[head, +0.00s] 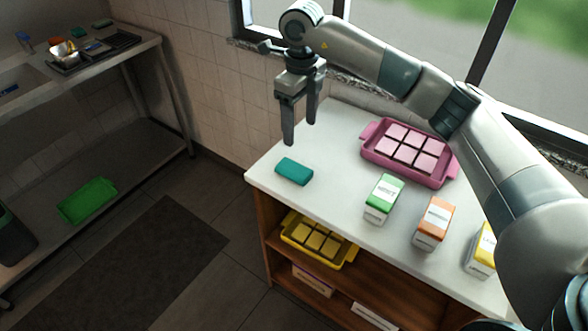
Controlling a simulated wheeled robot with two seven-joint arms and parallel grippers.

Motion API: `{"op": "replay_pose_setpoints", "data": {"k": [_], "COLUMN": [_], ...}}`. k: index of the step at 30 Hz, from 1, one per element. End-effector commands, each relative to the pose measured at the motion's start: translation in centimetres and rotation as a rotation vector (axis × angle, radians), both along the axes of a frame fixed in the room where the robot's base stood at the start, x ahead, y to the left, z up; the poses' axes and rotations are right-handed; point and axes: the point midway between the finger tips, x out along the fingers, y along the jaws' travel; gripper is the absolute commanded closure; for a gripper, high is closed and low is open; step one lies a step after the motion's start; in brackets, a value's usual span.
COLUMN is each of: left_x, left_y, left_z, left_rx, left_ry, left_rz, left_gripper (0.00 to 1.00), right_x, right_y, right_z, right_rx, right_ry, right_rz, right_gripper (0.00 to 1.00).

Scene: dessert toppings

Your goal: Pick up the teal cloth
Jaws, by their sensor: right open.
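The teal cloth (294,171) is a small folded block lying on the white countertop near its left end. My right gripper (301,130) hangs above the counter, behind and above the cloth in the picture. Its fingers point down, and it is open and empty, apart from the cloth. My right arm comes in from the right side. My left gripper is not in view.
A pink tray (368,152) with dark-edged pink squares stands at the back. A green-topped carton (380,205), an orange-topped carton (431,230) and a yellow-topped carton (481,258) line the front. A yellow tray (346,262) sits on the shelf below. A metal table (150,112) stands at left.

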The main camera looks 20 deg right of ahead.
Motion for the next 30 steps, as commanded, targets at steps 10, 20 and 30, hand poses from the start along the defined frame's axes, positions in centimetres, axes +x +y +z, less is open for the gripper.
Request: {"op": "replay_pose_setpoints", "data": {"k": [10,20,30], "left_x": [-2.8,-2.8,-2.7], "left_y": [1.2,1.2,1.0], "left_z": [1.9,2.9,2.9], "left_rx": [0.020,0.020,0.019], "left_ry": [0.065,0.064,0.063], "left_rz": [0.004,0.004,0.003], "left_gripper": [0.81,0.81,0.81], "right_x": [-0.1,0.0,0.1], "right_y": [0.1,0.1,0.1], "right_z": [-5.4,-9.0,-9.1], "right_rx": [0.000,0.000,0.000], "right_ry": [0.005,0.001,0.001], "right_rz": [0.000,0.001,0.001], "right_gripper": [0.34,0.34,0.34]}}
